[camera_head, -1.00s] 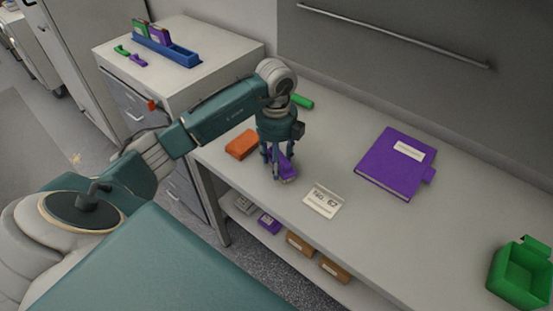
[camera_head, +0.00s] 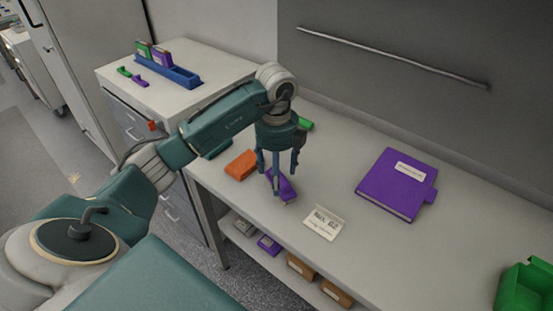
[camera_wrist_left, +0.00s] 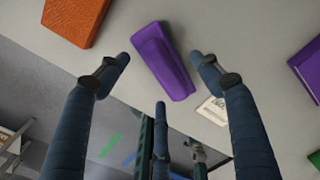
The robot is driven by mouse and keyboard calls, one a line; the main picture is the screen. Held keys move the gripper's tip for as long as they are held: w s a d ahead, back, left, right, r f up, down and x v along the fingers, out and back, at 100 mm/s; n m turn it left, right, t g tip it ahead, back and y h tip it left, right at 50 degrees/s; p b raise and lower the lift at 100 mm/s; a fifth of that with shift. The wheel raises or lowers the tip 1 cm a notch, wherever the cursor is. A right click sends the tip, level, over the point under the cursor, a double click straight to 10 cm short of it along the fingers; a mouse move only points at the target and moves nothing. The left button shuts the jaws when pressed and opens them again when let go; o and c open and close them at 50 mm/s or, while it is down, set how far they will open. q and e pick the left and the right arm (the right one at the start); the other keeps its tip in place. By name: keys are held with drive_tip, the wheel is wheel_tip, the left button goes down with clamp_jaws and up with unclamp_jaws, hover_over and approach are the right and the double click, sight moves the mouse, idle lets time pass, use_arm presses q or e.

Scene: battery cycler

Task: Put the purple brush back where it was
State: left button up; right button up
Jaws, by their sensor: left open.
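The purple brush (camera_head: 286,189) lies on the bench top, below my left gripper (camera_head: 277,177) and partly hidden by its fingers. In the left wrist view the whole purple block-shaped brush (camera_wrist_left: 162,62) shows between the spread fingertips, with gaps on both sides. My left gripper is open and holds nothing. My right gripper is not in view.
An orange block (camera_head: 241,165) lies left of the brush, and a green item (camera_head: 306,124) lies behind the gripper. A label card (camera_head: 324,223), a purple binder (camera_head: 396,184) and a green bin (camera_head: 524,288) stand to the right. A cabinet with a blue rack (camera_head: 178,72) adjoins the bench.

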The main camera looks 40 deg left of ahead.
use_arm(q)
wheel_tip(320, 180, up, 8)
drive_tip(key=shift+r, duration=0.2)
idle(0.6)
